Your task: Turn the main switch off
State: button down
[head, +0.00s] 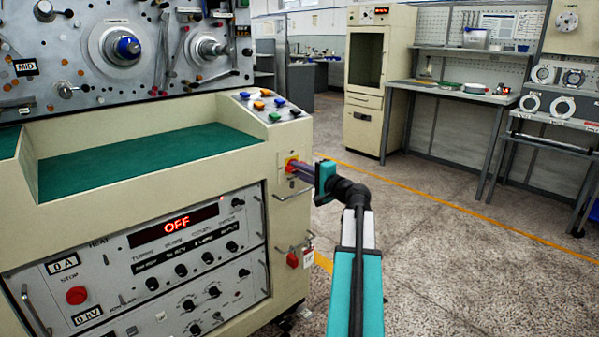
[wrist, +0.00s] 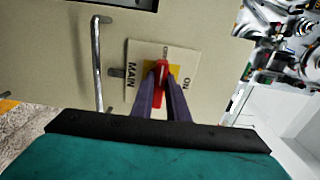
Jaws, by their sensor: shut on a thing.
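The main switch is a red handle (wrist: 161,72) on a yellow patch of a pale plate (wrist: 185,58) lettered MAIN and ON. In the head view the switch (head: 292,163) sits on the right side of the cream machine, below the button console. My gripper (wrist: 162,84) is shut on the red handle, with one dark finger on each side of it. In the head view my gripper (head: 298,168) reaches the switch from the right, and its fingers partly hide it. The machine's red display (head: 174,225) reads OFF.
A metal bar handle (wrist: 97,62) stands beside the switch plate. A red padlock-like part (head: 292,259) hangs lower on the same machine side. The floor to the right (head: 440,260) is clear up to the workbench (head: 450,92).

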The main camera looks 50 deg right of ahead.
jog(key=c, duration=1.7)
grip_release()
jog(key=shift+s, duration=0.15)
jog(key=s, duration=0.4)
jog(key=s+p, duration=0.1)
jog(key=s, duration=0.4)
jog(key=s+a+p, duration=0.1)
jog(key=s, duration=0.3)
jog(key=shift+s, duration=0.25)
